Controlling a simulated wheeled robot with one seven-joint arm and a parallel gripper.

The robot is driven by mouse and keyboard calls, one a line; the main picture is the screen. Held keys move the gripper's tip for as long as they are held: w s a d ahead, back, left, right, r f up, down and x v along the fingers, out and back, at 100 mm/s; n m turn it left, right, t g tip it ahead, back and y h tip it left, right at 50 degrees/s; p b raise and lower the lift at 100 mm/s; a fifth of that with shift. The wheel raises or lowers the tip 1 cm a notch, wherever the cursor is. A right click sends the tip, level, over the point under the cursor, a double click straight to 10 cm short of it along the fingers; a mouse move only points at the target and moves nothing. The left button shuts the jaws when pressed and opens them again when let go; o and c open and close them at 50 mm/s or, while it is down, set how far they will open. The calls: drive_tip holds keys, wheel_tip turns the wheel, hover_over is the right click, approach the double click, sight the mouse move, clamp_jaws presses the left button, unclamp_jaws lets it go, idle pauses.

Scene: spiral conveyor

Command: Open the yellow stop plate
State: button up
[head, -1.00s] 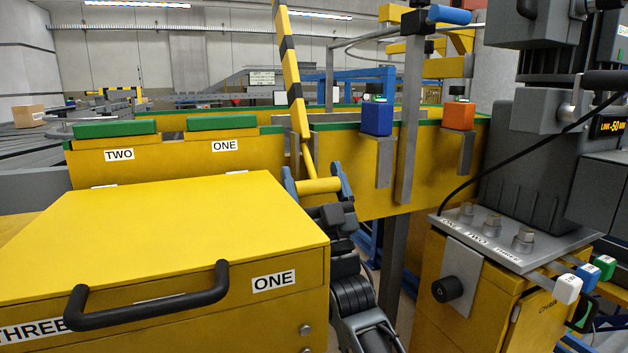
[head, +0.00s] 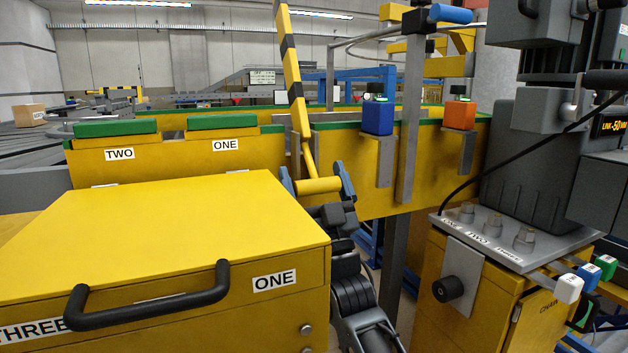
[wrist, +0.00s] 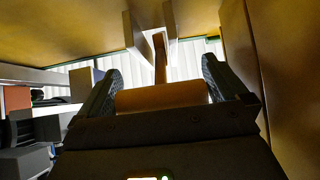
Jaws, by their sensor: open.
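A yellow bar with black stripes (head: 290,70) stands tilted at the yellow conveyor wall, and its thin lower stem ends in a yellow cylindrical crossbar (head: 318,186). I cannot tell for sure which part is the stop plate; this bar may belong to it. My gripper (head: 313,169) is open, with one blue finger at each end of the crossbar. In the wrist view the crossbar (wrist: 162,97) lies between the fingers of my gripper (wrist: 160,68), with the stem (wrist: 159,58) running away from it. Contact with the fingers cannot be made out.
A yellow cabinet (head: 180,225) with a black handle (head: 150,297) stands close at left. A yellow pedestal (head: 470,320) with knobs stands at right. A blue block (head: 378,118) and an orange block (head: 460,115) sit on the wall. A grey post (head: 410,130) stands right of my gripper.

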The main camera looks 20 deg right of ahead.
drive_tip(key=p+v, duration=0.1)
drive_tip(key=v, duration=0.6)
drive_tip(key=shift+s+f, duration=0.25)
drive_tip(key=shift+f, duration=0.05)
